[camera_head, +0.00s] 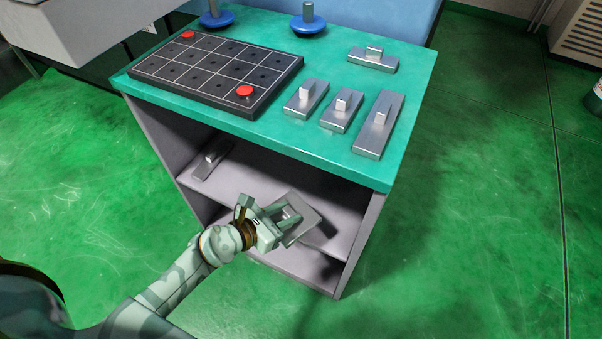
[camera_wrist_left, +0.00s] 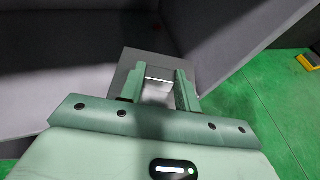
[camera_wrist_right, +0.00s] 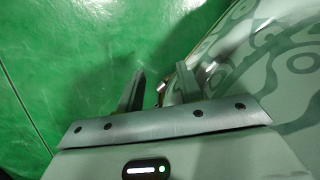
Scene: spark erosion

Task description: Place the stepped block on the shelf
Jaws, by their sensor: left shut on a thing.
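My left gripper (camera_head: 277,217) is shut on a grey metal stepped block (camera_head: 307,219) at the opening of the cabinet. The block is tilted, close to the front edge of the grey shelf (camera_head: 262,180); I cannot tell whether it touches the shelf. In the left wrist view, the fingers (camera_wrist_left: 159,82) grip the block's narrow upper step, and its wider plate (camera_wrist_left: 138,62) shows beyond them. My right gripper (camera_wrist_right: 163,82) is open and empty over the green floor, beside a patterned pale green surface. It does not show in the head view.
Another stepped block (camera_head: 211,160) lies on the shelf's left side. The teal cabinet top (camera_head: 330,75) holds a black grid plate (camera_head: 215,72) with red knobs, several metal blocks (camera_head: 342,110) and blue round pieces (camera_head: 308,22). The shelf's middle is clear.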

